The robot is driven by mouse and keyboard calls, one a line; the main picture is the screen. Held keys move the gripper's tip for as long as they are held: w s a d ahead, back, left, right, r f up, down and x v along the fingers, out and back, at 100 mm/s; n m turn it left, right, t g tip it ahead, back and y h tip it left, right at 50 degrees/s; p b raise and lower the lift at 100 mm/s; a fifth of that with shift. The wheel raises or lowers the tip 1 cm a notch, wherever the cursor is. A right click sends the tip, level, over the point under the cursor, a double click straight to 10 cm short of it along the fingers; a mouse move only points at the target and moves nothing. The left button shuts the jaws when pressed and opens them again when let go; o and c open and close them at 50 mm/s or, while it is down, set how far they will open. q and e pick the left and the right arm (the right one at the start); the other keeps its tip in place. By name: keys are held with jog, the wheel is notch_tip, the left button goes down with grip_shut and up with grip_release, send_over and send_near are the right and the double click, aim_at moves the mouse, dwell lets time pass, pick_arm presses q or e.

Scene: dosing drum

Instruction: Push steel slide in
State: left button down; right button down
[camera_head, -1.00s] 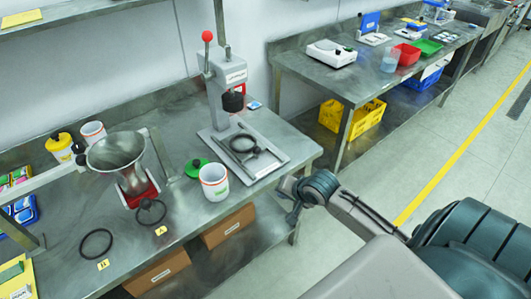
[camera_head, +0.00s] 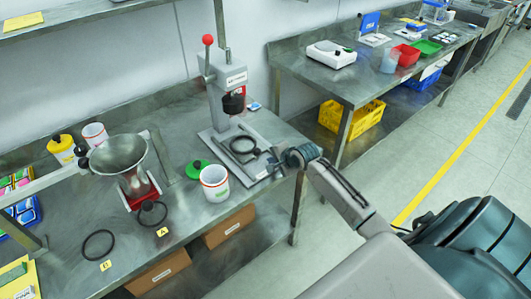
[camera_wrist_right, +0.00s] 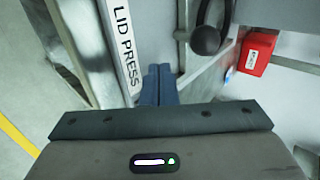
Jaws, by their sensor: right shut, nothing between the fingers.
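I cannot clearly pick out a steel slide. The lid press (camera_head: 228,75) stands on the steel bench with a flat base plate (camera_head: 218,146). A black ring (camera_head: 243,145) and a dark bar-like part lie on this plate. My right gripper (camera_head: 277,160) is at the plate's right end, partly hidden by its own wrist; I cannot tell whether it touches. In the right wrist view its fingers (camera_wrist_right: 158,84) are shut and empty, beside the strip marked LID PRESS (camera_wrist_right: 126,45). My left gripper is not in view.
A steel funnel (camera_head: 118,155) on a red base, a white tub (camera_head: 215,184) and a green lid (camera_head: 197,169) stand left of the press. A loose black ring (camera_head: 98,245) lies near the front edge. A second bench (camera_head: 300,72) stands behind right, across a gap.

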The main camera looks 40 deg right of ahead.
aim_at(255, 146)
jog(key=w, duration=0.2)
jog(key=w+p, duration=0.1)
jog(key=w, duration=0.1)
jog(key=shift+w+a+f, duration=0.1)
jog(key=shift+a+f, duration=0.05)
jog(key=shift+a, duration=0.05)
jog(key=w, duration=0.5)
jog(key=shift+w+a, duration=0.2)
jog(key=shift+w, duration=0.05)
jog(key=shift+s, duration=0.1)
